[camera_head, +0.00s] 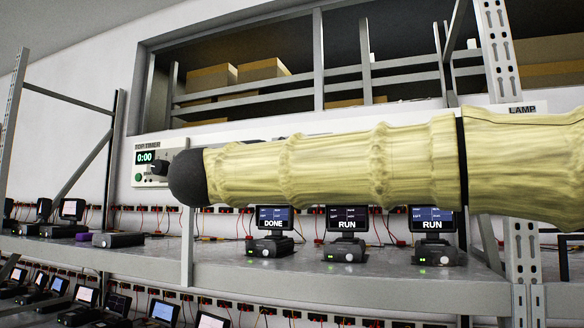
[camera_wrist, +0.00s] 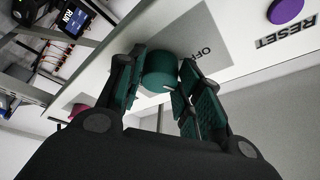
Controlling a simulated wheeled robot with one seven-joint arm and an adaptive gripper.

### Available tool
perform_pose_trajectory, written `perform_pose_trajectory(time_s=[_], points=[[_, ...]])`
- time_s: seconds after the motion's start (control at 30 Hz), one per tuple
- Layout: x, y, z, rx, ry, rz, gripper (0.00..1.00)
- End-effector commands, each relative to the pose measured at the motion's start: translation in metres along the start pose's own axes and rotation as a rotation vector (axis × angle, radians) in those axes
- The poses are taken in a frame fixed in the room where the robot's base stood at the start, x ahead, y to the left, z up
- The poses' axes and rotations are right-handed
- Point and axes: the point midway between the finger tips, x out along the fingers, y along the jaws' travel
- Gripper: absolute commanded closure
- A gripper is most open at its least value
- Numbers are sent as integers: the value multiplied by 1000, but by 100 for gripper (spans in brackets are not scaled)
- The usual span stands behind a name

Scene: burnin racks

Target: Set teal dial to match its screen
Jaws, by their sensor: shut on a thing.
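In the wrist view a round teal dial (camera_wrist: 157,70) sits on a white panel (camera_wrist: 235,62) next to the label OFF. A pale mark shows on its near edge. My gripper (camera_wrist: 160,88) has its teal-padded fingers on either side of the dial and is shut on it. In the head view a timer box (camera_head: 138,172) on the back wall has a small screen (camera_head: 146,157) reading 0:00. My yellow-sleeved arm crosses in front and hides part of the wall. Which screen belongs to the dial cannot be told.
A purple button (camera_wrist: 286,12) marked RESET is on the same panel, and a pink knob (camera_wrist: 78,109) is at left. Below my arm, a metal shelf (camera_head: 330,285) holds small devices with screens reading DONE (camera_head: 273,218), RUN (camera_head: 347,218) and RUN (camera_head: 432,219).

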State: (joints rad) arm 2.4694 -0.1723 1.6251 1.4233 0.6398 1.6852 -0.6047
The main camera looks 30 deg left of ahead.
Motion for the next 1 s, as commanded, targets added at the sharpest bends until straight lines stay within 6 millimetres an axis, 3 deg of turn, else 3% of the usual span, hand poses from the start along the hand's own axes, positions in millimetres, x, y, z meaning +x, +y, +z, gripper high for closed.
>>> perform_pose_trajectory(time_s=[0.47,0.5,0.6,1.0], points=[[0,0,0,17,1,7,89],[0,0,0,17,1,7,63],[0,0,0,17,1,7,45],[-3,0,0,16,1,6,43]])
